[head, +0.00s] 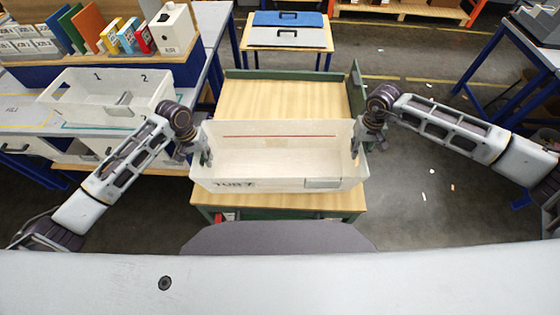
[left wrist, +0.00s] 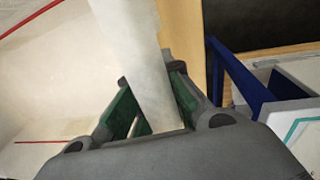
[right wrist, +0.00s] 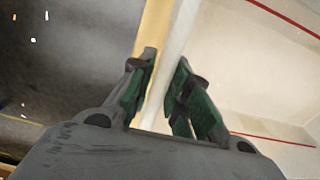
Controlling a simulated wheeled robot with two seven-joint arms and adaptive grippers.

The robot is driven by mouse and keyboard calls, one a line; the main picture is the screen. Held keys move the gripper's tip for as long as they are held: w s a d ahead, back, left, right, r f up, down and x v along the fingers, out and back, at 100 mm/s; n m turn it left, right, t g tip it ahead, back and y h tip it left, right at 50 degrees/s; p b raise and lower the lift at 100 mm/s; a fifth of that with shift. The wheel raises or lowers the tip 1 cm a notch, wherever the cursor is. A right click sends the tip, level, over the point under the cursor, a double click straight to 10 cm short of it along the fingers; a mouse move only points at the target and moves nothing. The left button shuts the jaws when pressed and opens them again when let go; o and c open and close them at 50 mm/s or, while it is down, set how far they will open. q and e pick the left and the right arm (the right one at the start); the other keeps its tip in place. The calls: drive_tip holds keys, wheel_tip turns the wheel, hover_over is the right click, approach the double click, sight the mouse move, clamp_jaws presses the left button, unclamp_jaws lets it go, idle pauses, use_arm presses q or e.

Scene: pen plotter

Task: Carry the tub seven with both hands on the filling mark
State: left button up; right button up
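Tub seven (head: 275,184) is a long, pale, open tub with "TUB 7" on its front wall and a red line inside its back wall. It looks empty and level, above or on a wooden-topped cart (head: 285,98); I cannot tell whether it touches. My left gripper (head: 205,155) is shut on its left end wall (left wrist: 140,60), which runs between the green finger pads. My right gripper (head: 357,148) is shut on its right end wall (right wrist: 178,40). A teal line (head: 75,126) shows on the left bench, partly hidden by another tub.
The other pale tub (head: 60,97), marked 1 and 2, stands on the left bench (head: 20,122). Behind it are coloured binders (head: 88,28) and a white box (head: 175,30). A small table (head: 288,47) with flat cases stands behind the cart. Open floor lies right of the cart.

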use_arm(q)
clamp_jaws()
use_arm(e)
clamp_jaws()
drive_tip(key=shift+r, duration=0.1)
use_arm(q)
drive_tip(key=shift+r, duration=0.2)
use_arm(e)
drive_tip(key=shift+a+r, duration=0.1)
drive_tip(key=shift+r, duration=0.1)
